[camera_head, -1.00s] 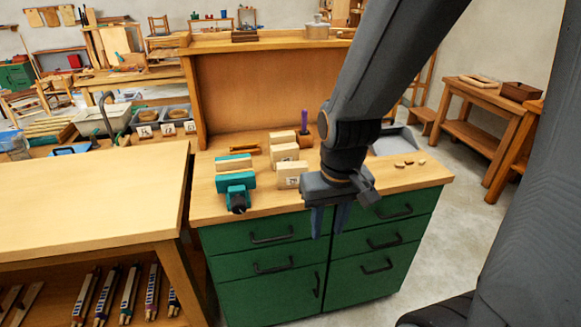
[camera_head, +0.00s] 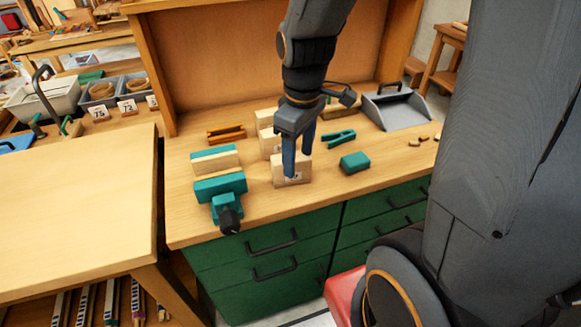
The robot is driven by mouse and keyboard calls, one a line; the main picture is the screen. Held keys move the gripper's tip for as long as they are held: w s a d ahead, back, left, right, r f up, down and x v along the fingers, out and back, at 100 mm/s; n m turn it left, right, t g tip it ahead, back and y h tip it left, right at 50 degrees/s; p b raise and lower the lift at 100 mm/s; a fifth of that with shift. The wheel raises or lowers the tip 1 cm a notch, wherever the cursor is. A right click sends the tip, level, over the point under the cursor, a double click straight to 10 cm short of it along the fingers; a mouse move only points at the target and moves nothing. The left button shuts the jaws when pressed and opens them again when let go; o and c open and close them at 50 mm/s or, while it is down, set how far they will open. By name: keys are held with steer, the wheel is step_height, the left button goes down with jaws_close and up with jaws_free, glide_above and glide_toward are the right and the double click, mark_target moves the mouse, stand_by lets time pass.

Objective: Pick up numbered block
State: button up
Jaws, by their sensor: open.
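Several pale wooden blocks stand in a row on the workbench. The front numbered block (camera_head: 283,173) has a light label on its face, which is too small and too covered to read. Two more blocks, a middle one (camera_head: 269,143) and a rear one (camera_head: 264,118), stand behind it. My gripper (camera_head: 297,176) points down with its blue-grey fingers apart, in front of or around the front block; I cannot tell which. The fingers hide part of that block and its label. Nothing is visibly held.
A teal vise (camera_head: 221,185) with a wooden piece is left of the blocks. A teal block (camera_head: 355,162), a green clamp (camera_head: 339,138) and a grey dustpan (camera_head: 398,108) are on the right. A tall back panel (camera_head: 230,60) closes the bench's rear. The bench front is mostly clear.

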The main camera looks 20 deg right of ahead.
steer(key=w+n, duration=0.1)
steer(key=n, duration=0.1)
steer(key=w+n, duration=0.1)
steer(key=n, duration=0.1)
steer(key=w+n, duration=0.1)
steer(key=n, duration=0.1)
steer(key=shift+w+f+g, duration=0.15)
steer(key=shift+f+g, duration=0.05)
steer(key=shift+g, duration=0.1)
steer(key=w+n, duration=0.1)
steer(key=n, duration=0.1)
steer(key=shift+w+n+b, duration=0.1)
steer(key=shift+n+b, duration=0.2)
steer(key=shift+n, duration=0.1)
steer(key=shift+w+f+p, duration=0.1)
steer(key=shift+f+p, duration=0.95)
steer(key=shift+f, duration=2.9)
steer(key=shift+c, duration=0.2)
steer(key=c, duration=1.3)
steer(key=shift+o, duration=0.2)
steer(key=shift+r, duration=0.15)
